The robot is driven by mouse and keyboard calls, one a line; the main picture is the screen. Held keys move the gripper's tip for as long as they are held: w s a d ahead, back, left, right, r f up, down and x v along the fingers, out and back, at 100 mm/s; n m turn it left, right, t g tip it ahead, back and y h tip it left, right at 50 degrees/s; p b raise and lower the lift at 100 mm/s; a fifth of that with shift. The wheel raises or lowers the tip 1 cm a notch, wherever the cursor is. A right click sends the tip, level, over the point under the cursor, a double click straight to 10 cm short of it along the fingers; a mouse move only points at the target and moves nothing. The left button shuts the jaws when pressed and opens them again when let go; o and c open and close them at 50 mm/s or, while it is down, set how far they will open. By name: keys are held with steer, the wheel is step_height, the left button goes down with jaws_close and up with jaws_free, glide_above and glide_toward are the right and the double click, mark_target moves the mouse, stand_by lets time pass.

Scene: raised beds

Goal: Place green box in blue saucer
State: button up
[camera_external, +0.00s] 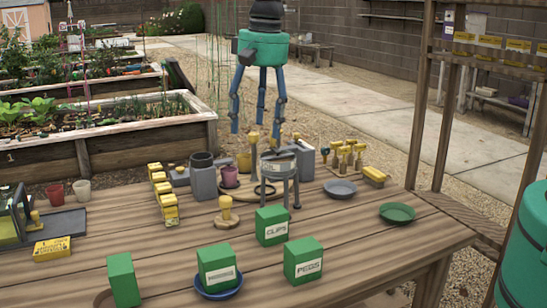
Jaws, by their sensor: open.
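A blue saucer (231,293) lies near the front of the wooden table. A green box with a white label (216,262) stands upright, apparently inside that saucer, with the rim showing around its base. Other green boxes stand on the table: a plain-sided one (123,280) to the left, one marked CLIPS (271,226) behind, and one marked PEGS (303,261) to the right. My gripper (257,131), a teal body with blue fingers, hangs open and apparently empty above the back of the table, well above and behind the boxes.
A grey saucer (340,189) and a green saucer (397,213) lie to the right. A grey metal stand (280,170), grey canister (203,178) and several yellow items clutter the back. A wooden post frame (420,100) rises at right. The right front table is clear.

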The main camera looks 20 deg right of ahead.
steer(key=d+r+t, duration=0.1)
steer(key=d+r, duration=0.5)
steer(key=d, duration=0.5)
steer(key=d+r, duration=0.6)
steer(key=d, duration=0.5)
steer(key=d+r+t, duration=0.1)
steer(key=d+r, duration=0.5)
steer(key=d, duration=0.5)
steer(key=s+d+r+t, duration=0.1)
steer(key=s+d, duration=0.7)
steer(key=d, duration=0.3)
steer(key=s+d+t, duration=0.2)
steer(key=s+d, duration=0.6)
steer(key=d, duration=0.3)
steer(key=shift+s+d+r+h, duration=0.25)
steer(key=shift+s+r+h, duration=0.1)
steer(key=shift+s+h, duration=0.05)
steer(key=shift+f, duration=0.1)
steer(key=shift+f+b, duration=0.75)
steer(key=shift+b, duration=0.1)
